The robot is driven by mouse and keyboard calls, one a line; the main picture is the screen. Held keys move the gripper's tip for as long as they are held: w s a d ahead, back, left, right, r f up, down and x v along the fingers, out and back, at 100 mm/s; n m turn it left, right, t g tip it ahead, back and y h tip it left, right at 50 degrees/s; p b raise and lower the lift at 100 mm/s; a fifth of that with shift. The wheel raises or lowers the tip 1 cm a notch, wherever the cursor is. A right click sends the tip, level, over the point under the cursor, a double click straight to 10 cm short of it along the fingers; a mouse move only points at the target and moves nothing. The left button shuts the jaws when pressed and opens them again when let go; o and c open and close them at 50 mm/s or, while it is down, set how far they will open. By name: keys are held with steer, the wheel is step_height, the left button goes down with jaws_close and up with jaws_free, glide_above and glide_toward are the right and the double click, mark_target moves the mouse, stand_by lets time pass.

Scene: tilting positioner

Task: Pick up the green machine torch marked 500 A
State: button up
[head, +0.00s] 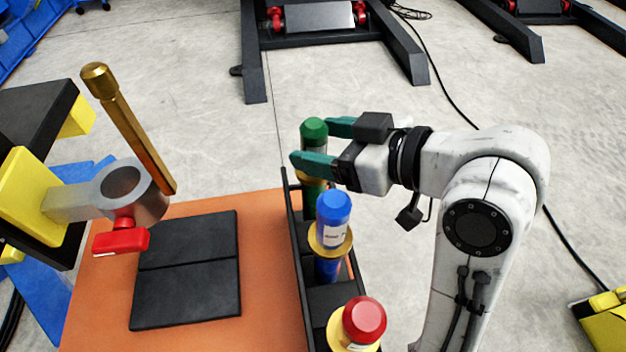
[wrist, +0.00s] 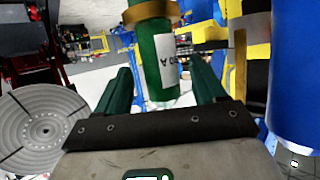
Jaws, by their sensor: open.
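The green torch (head: 313,130) stands upright at the far end of a black rack (head: 300,240) in the head view. It has a green cap and a gold collar. In the wrist view the green torch (wrist: 155,55) shows a white label with partly readable marking ending in A. My gripper (head: 311,143) is open, its teal fingers on either side of the torch. In the wrist view my gripper (wrist: 160,75) has the torch between its fingers, with gaps visible on both sides. Part of the torch is hidden by the near finger in the head view.
A blue torch (head: 333,210) and a red-capped torch (head: 364,320) stand nearer in the same rack. A grey slotted disc (wrist: 45,130) shows in the wrist view.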

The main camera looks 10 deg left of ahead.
steer(key=shift+x, duration=1.9)
steer(key=shift+c, duration=0.4)
steer(key=shift+s, duration=0.1)
jaws_close()
steer(key=shift+r, duration=0.15)
